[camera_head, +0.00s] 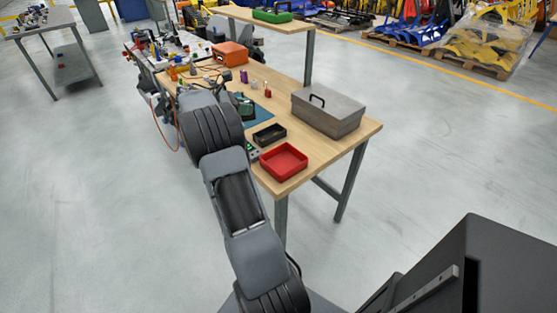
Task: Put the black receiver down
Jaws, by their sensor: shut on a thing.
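My arm reaches over the near left part of the wooden workbench (344,141). My gripper (222,77) shows only as a small dark shape beyond my forearm, over the bench. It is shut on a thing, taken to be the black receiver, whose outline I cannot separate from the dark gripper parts. Whether the held thing touches the bench cannot be told.
A red tray (284,176), a black tray (270,142) and a grey metal box (328,122) stand on the bench's near right part. A blue mat (262,115) lies behind them. An orange case (230,55) and small items stand farther back.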

